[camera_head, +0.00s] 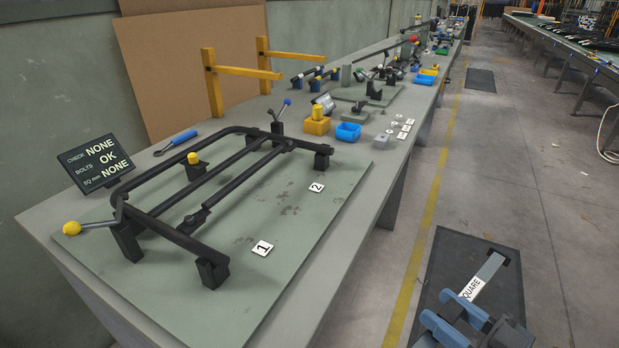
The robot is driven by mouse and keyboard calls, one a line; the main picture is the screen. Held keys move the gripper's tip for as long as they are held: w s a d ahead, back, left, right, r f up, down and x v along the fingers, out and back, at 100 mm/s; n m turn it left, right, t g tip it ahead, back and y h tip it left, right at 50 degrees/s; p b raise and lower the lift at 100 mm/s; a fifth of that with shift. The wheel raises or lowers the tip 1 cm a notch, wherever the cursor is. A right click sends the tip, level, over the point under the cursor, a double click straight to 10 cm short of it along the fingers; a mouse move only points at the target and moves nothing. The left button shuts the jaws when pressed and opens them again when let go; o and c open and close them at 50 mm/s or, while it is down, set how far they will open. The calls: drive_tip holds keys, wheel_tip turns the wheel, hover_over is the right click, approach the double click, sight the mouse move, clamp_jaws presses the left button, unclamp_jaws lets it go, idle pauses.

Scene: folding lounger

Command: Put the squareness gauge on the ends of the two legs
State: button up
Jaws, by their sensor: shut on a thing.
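My gripper (460,307), with blue-grey fingers, is shut on the squareness gauge (490,268) at the lower right. The gauge is a flat pale bar with a dark crosspiece at its far end and a partly covered label reading "QUARE". It is over the floor side, right of the bench and apart from the frame. The black tubular lounger frame (152,228) lies on a green plate (290,245), resting in black blocks. Its near corner is by tag 1 (262,248) and another by tag 2 (316,187). I cannot tell for certain which tube ends are the two legs.
A yellow-knobbed lever (72,228) and a blue-knobbed lever (287,102) stand at the frame. A display (95,163) reads CHECK NONE, BOLTS OK, SQ mm NONE.

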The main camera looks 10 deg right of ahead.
drive_tip(key=w+a+f+m+t+h, duration=0.1)
drive_tip(key=w+f+m+h, duration=0.1)
drive_tip(key=f, duration=0.7)
drive_tip(key=w+a+f+m+t+h, duration=0.1)
drive_tip(key=w+a+f+m+h, duration=0.1)
drive_tip(key=f+h, duration=0.5)
drive_tip(key=shift+w+a+f+m+t, duration=0.2)
drive_tip(key=shift+w+f+m+t, duration=0.1)
drive_tip(key=shift+w+f+m, duration=0.65)
drive_tip(key=shift+s+r, duration=0.15)
drive_tip(key=shift+s, duration=0.05)
